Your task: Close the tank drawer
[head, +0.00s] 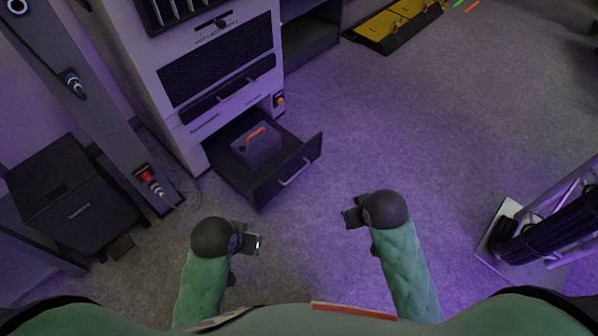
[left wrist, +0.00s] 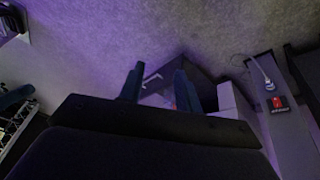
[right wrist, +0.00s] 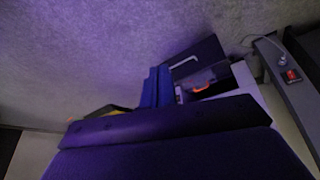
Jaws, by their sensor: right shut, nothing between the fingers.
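The tank drawer (head: 268,193) is a dark drawer at the bottom of a light grey cabinet, pulled out, with a pale bar handle (head: 296,172) on its front. A grey tank (head: 258,148) with an orange handle sits inside it. My left gripper (head: 257,244) is open and empty, in front of the drawer and apart from it. My right gripper (head: 348,214) is shut and empty, to the right of the drawer front and apart from it. The drawer also shows beyond the fingers in the left wrist view (left wrist: 200,85) and the right wrist view (right wrist: 205,52).
The cabinet (head: 185,80) stands behind the drawer. A post (head: 90,105) with a red switch and a black box (head: 75,195) stand at left. A rack with black cable (head: 550,235) stands at right. A yellow-black ramp (head: 390,28) lies at the back. The middle floor is clear.

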